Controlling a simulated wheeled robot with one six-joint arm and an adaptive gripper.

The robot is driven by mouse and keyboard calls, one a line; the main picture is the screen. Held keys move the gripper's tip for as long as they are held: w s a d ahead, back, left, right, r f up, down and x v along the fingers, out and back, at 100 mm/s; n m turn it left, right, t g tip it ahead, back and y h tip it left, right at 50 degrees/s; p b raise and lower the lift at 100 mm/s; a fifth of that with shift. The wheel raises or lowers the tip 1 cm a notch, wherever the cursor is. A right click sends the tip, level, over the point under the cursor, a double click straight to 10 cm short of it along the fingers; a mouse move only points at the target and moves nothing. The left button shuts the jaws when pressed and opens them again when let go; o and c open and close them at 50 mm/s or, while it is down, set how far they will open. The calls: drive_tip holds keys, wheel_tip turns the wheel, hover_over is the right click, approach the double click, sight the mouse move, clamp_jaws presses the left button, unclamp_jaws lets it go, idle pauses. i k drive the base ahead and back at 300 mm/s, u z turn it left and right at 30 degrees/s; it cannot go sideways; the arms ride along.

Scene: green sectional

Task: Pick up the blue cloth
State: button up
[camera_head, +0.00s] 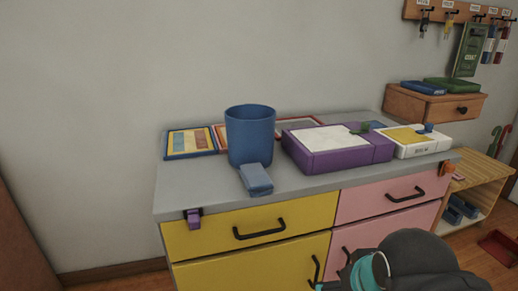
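The blue cloth (256,180) is a small folded light-blue block. It lies near the front edge of the grey dresser top (205,187), above the yellow drawer. It sits just in front of a dark-blue cup (250,135) and overlaps the cup's base in the picture; whether they touch I cannot tell. Part of my own arm, dark grey with a teal ring, shows at the bottom right, in front of the pink drawers. My gripper's fingers do not show.
Behind the cup lie flat framed pictures (190,142). A purple box (325,160) and a white box (405,148) stand to the right. A purple clip (194,218) and an orange one (447,169) sit at the front edge. The top left of the cloth is clear.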

sight(257, 182)
drive_tip(key=z, duration=1.85)
drive_tip(key=k, duration=1.5)
drive_tip(key=u, duration=2.2)
drive_tip(key=i, duration=0.5)
drive_tip(key=u, duration=0.05)
